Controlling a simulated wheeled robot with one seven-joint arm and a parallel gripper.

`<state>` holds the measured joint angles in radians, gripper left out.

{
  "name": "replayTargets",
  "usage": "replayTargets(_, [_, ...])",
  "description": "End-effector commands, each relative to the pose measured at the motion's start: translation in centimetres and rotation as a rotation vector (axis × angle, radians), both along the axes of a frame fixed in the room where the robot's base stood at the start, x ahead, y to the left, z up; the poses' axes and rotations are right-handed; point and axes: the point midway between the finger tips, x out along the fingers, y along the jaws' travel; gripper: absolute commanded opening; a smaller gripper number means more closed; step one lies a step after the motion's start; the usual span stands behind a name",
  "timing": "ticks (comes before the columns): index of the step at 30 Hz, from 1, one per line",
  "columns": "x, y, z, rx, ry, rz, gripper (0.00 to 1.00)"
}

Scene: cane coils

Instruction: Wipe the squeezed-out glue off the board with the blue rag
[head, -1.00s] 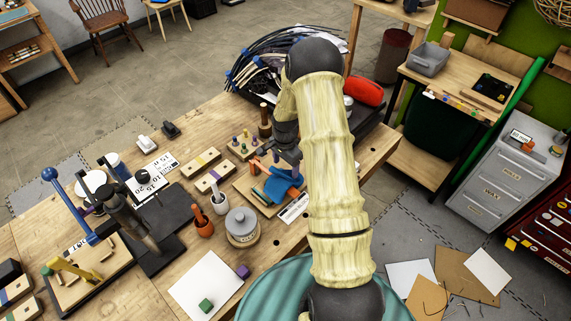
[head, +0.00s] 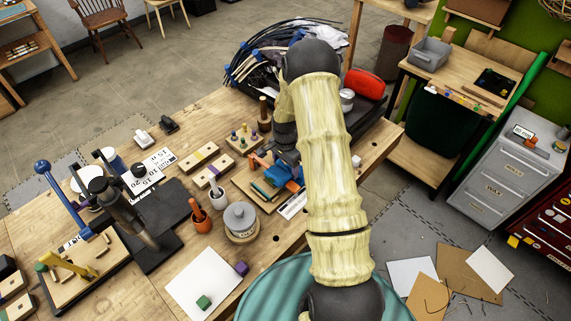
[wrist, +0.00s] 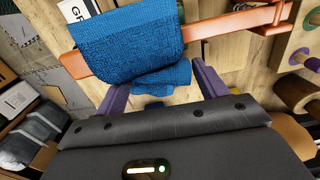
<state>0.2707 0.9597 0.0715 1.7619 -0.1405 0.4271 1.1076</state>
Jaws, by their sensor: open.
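The blue rag (head: 291,173) lies draped over an orange bar, which looks like part of a clamp, at the work board (head: 250,187). In the wrist view the rag (wrist: 125,45) hangs over the orange bar (wrist: 215,27), with a lower fold between my purple fingers. My gripper (wrist: 161,77) is open, its fingers spread on either side of that fold. In the head view my arm hides most of the gripper and the right of the board. Greenish strips show on the board; I cannot make out glue.
A black tray of cane coils (head: 262,62) is at the far end.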

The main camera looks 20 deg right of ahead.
Motion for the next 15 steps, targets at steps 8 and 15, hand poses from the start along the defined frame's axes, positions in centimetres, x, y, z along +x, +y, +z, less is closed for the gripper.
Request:
replayTargets(8, [-0.04,0.04,-0.57,0.001,0.001,0.001,0.73])
replayTargets(15, [0.0,0.01,-0.53,0.0,0.0,0.001,0.59])
